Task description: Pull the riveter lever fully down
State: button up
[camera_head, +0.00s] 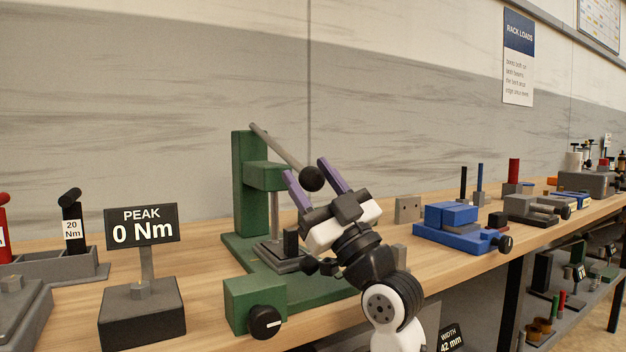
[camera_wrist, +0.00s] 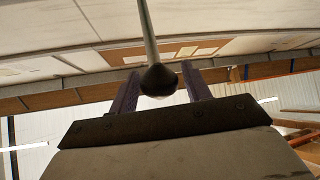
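The riveter (camera_head: 246,185) is a green press standing on the wooden bench, in the middle of the head view. Its grey lever (camera_head: 278,147) slopes from the top of the column down to a black ball knob (camera_head: 312,179). My gripper (camera_head: 308,168) has two purple fingers, spread apart, one on each side of the knob. In the wrist view the knob (camera_wrist: 158,79) sits between the open fingers (camera_wrist: 160,88), with the lever (camera_wrist: 148,30) running up away from it. A gap shows beside the knob on the right; contact on the left is unclear.
A "PEAK 0 Nm" display (camera_head: 142,225) stands left of the riveter. A black dial on a green block (camera_head: 254,307) is at the riveter's front. A blue vise (camera_head: 460,230) stands to the right. The wall is behind the bench.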

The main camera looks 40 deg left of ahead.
jog(key=shift+o, duration=0.8)
jog(key=shift+d+f, duration=0.2)
jog(key=s+d, duration=0.1)
jog(key=d, duration=1.1)
jog(key=shift+s+d+f, duration=0.25)
jog(key=shift+c, duration=0.5)
